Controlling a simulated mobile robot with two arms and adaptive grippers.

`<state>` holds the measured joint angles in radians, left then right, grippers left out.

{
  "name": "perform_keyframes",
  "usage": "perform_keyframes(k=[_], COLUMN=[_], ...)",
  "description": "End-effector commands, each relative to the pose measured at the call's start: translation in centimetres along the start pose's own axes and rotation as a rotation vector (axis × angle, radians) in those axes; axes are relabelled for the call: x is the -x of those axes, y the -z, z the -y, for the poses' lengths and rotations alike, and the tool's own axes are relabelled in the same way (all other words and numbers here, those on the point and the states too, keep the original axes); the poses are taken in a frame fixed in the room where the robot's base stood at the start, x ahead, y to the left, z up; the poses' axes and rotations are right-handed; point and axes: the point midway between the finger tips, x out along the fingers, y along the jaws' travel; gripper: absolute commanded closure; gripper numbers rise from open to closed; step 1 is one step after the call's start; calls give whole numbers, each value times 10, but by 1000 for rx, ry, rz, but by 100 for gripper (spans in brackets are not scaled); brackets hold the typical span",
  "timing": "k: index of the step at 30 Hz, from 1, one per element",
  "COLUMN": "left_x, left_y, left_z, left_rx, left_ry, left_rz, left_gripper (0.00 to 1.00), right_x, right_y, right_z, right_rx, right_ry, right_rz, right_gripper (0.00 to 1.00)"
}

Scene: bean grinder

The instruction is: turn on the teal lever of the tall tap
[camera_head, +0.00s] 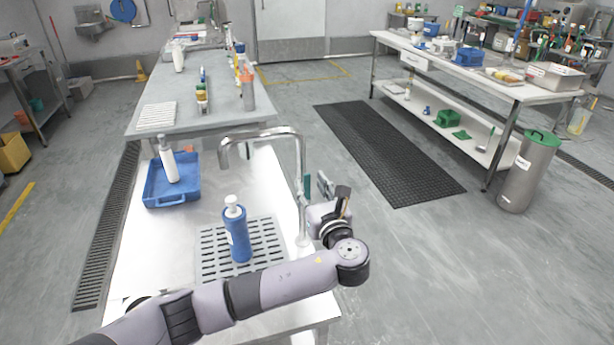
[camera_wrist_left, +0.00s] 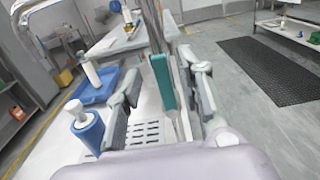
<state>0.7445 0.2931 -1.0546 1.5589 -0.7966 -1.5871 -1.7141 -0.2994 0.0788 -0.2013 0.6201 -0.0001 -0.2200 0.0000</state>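The tall tap (camera_head: 300,158) is a chrome column with a spout curving left over the metal sink counter. Its teal lever (camera_head: 307,185) stands upright beside the column. My left gripper (camera_head: 326,187) is at the tap's right side, close to the lever. In the left wrist view, the teal lever (camera_wrist_left: 163,82) shows between the two spread fingers of my left gripper (camera_wrist_left: 166,100), with the tap column just behind it. The fingers look apart from the lever; contact cannot be made out. My right gripper is not in view.
A blue pump bottle (camera_head: 239,235) stands on the perforated drain grid (camera_head: 212,263), left of the tap. A blue tray (camera_head: 160,197) with a white bottle (camera_head: 168,160) lies farther left. The floor right of the counter is open, with a black mat (camera_head: 385,150).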

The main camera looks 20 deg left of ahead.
Motion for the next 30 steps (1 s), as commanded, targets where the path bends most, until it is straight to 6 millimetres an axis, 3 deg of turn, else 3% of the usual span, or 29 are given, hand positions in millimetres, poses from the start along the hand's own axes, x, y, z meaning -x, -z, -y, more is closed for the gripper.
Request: perform_keyframes(k=[7,19,30], left_x=[-33,-40,-39], left_y=[0,0,0], left_z=[0,0,0], left_rx=[-1,1,1], left_ry=[-1,0,0], left_rz=[0,-1,-1], left_gripper=[65,66,90], right_x=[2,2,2], right_y=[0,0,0], right_z=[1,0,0], right_rx=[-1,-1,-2], right_ry=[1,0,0], right_rz=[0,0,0], right_gripper=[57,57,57])
